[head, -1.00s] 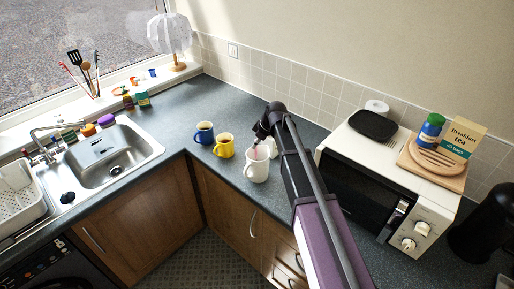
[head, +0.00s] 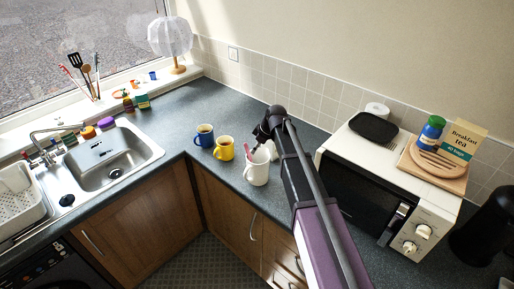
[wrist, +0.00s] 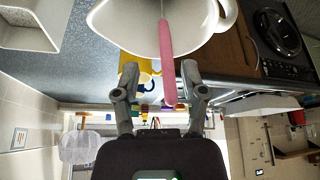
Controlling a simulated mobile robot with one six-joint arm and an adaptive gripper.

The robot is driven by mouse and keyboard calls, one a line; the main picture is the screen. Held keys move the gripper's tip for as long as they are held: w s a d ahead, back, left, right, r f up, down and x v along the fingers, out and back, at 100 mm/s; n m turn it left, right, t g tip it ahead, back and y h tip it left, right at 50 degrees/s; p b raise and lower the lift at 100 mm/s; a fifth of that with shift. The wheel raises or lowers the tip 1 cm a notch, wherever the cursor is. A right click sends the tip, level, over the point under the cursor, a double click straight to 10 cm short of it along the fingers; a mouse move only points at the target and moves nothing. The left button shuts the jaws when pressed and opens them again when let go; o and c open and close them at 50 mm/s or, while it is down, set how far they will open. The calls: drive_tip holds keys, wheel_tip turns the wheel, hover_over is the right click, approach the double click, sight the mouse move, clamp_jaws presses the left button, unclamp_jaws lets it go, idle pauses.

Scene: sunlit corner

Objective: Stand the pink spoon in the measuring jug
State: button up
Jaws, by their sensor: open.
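The white measuring jug (head: 256,173) stands on the counter near its front edge, left of my arm. The pink spoon (head: 248,151) is in it, its handle sticking up past the rim and leaning left. In the wrist view the spoon's handle (wrist: 166,50) rises from inside the jug (wrist: 125,28) and crosses the rim towards my gripper. My gripper (wrist: 160,72) is open, with a finger on each side of the handle and gaps between. In the head view my gripper (head: 262,136) is just behind and above the jug. The spoon's lower end is hidden inside.
A yellow mug (head: 224,149) and a blue mug (head: 204,135) stand left of the jug. A white microwave (head: 360,145) is to the right of my arm. A sink (head: 113,172) is at left. The counter behind the mugs is clear.

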drive_tip(key=shift+r, duration=0.15)
drive_tip(key=p+v, duration=1.1)
drive_tip(key=v, duration=0.1)
idle(0.5)
drive_tip(key=shift+d, duration=0.1)
idle(0.5)
drive_tip(key=s+d+m+g+h, duration=0.1)
drive_tip(key=s+d+m+h, duration=0.1)
drive_tip(key=s+d+m, duration=0.5)
drive_tip(key=s+d+f+m+h, duration=0.1)
drive_tip(key=s+d+m+h, duration=0.1)
drive_tip(key=s+d+m, duration=0.4)
drive_tip(key=s+d, duration=0.5)
drive_tip(key=s, duration=0.6)
drive_tip(key=shift+d+f+m+g, duration=0.25)
drive_tip(key=shift+f+m+g, duration=0.05)
drive_tip(key=shift+m+g, duration=0.1)
